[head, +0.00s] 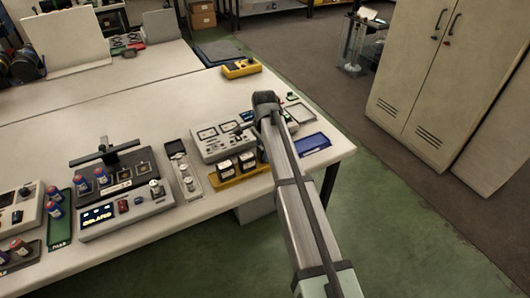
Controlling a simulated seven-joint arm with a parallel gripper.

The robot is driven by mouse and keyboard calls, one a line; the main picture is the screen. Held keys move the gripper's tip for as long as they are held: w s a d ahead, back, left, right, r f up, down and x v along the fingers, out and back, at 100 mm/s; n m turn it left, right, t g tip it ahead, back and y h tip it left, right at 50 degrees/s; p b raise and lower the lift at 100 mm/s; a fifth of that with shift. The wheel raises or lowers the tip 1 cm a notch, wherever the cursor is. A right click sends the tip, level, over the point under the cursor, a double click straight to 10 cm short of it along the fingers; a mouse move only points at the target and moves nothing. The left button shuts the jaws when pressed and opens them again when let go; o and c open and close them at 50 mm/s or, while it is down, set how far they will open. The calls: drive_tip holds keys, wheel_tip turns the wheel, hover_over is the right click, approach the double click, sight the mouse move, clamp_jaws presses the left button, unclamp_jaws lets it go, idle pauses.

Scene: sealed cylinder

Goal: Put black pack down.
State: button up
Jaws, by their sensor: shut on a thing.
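My arm reaches up from the lower right, and its dark end with my gripper (265,112) is over the right part of the table, by the grey instrument box. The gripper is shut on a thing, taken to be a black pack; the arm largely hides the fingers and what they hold. Two black packs with pale labels, a left one (225,169) and a right one (246,161), stand upright side by side in a yellow tray (235,180). The tray's right end is close to the arm, which may hide part of it.
The grey instrument box (212,143) stands behind the tray. A blue tray (313,143) lies right of the arm near the table edge. A narrow tray with pale cylinders (183,168) and a console with a lit display (100,214) stand left. Bare table (150,115) lies behind.

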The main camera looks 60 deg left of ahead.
wheel_tip(320, 180, up, 8)
drive_tip(key=shift+s+a+r, duration=0.1)
drive_tip(key=shift+s+r, duration=0.05)
drive_tip(key=shift+r, duration=0.25)
drive_tip(key=s+a+r, duration=0.2)
drive_tip(key=s+a, duration=0.1)
drive_tip(key=a, duration=0.6)
drive_tip(key=s+a+r, duration=0.2)
drive_tip(key=a, duration=0.8)
drive_tip(key=shift+s+d+f, duration=0.1)
drive_tip(key=shift+s+f, duration=0.05)
drive_tip(key=shift+f, duration=4.45)
drive_tip(key=shift+f, duration=0.3)
drive_tip(key=o, duration=1.2)
